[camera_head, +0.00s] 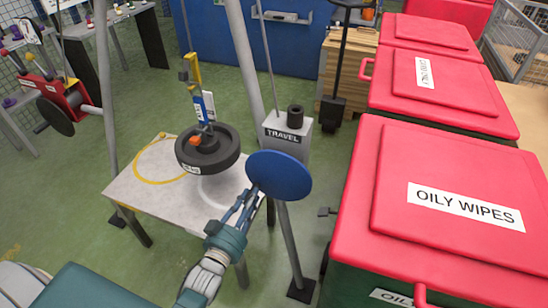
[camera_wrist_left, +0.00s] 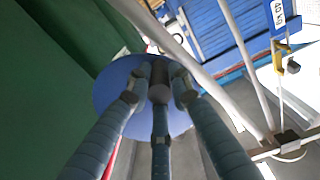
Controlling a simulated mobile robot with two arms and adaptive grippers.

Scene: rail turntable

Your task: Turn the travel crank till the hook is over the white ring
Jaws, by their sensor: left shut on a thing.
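The travel crank is a blue disc (camera_head: 285,172) beside the grey post labelled TRAVEL (camera_head: 284,150). My left gripper (camera_head: 254,197) is at the disc's near left edge. In the left wrist view its three fingers (camera_wrist_left: 158,85) are closed around a dark grip (camera_wrist_left: 159,92) in front of the blue disc (camera_wrist_left: 104,92). The yellow hook (camera_head: 193,68), with a blue and white tag, hangs above a black round weight (camera_head: 207,152). The white ring (camera_head: 213,196) on the pale table is partly hidden by the weight. My right gripper is not in view.
A yellow ring (camera_head: 141,168) is marked on the pale table (camera_head: 125,190), left of the weight. Grey frame legs (camera_head: 244,50) stand around the table. Red-lidded bins (camera_head: 450,160) crowd the right side. Green floor lies open at the left.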

